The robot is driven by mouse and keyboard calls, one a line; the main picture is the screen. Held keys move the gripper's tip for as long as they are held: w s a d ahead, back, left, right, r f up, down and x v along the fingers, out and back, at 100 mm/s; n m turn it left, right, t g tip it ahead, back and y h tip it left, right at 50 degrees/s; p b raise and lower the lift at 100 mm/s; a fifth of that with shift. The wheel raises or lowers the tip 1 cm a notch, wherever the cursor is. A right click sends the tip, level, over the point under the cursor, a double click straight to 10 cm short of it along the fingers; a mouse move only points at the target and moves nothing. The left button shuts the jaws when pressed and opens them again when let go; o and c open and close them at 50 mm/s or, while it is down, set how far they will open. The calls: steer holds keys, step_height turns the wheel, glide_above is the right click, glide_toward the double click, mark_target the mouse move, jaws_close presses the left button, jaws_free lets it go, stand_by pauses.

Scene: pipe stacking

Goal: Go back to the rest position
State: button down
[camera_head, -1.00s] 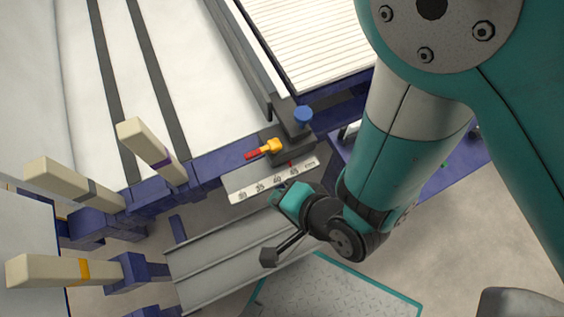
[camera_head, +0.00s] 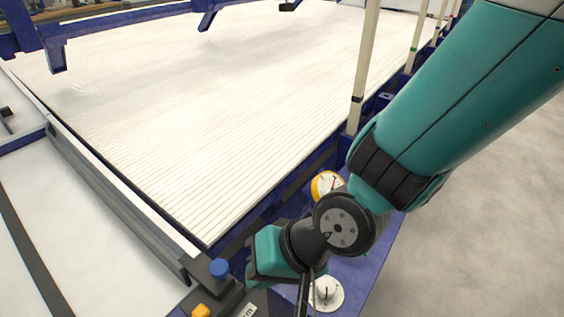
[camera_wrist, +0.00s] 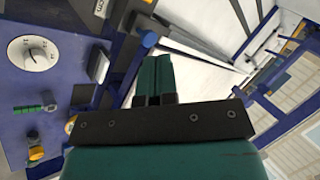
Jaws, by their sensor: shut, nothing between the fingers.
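My gripper (camera_wrist: 155,80) is in the wrist view, its two dark green fingers side by side and closed with nothing between them. In the head view my arm comes down from the upper right, and the wrist hangs over the blue frame's front corner. The fingertips are not clearly seen there. In the wrist view a blue control panel (camera_wrist: 50,75) with a white dial (camera_wrist: 33,53) lies to the left of the fingers, apart from them.
A large white ribbed bed (camera_head: 210,90) fills the middle of the head view. A blue knob (camera_head: 219,268) and yellow handle (camera_head: 201,311) stand at its near corner. Tall pale posts (camera_head: 364,70) line its right side. Grey floor (camera_head: 480,220) is clear at right.

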steer(key=s+d+r+n+h, duration=0.1)
steer(key=d+r+n+h, duration=0.1)
steer(key=d+r, duration=0.6)
steer(key=s+d+r+n+h, duration=0.1)
steer(key=d+r+n, duration=0.2)
steer(key=d+r, duration=0.55)
step_height(320, 180, up, 14)
steer(key=d+p, duration=0.2)
steer(key=p, duration=1.3)
steer(key=shift+f+g+p, duration=0.25)
steer(key=shift+g+p, duration=0.05)
steer(key=shift+p, duration=0.1)
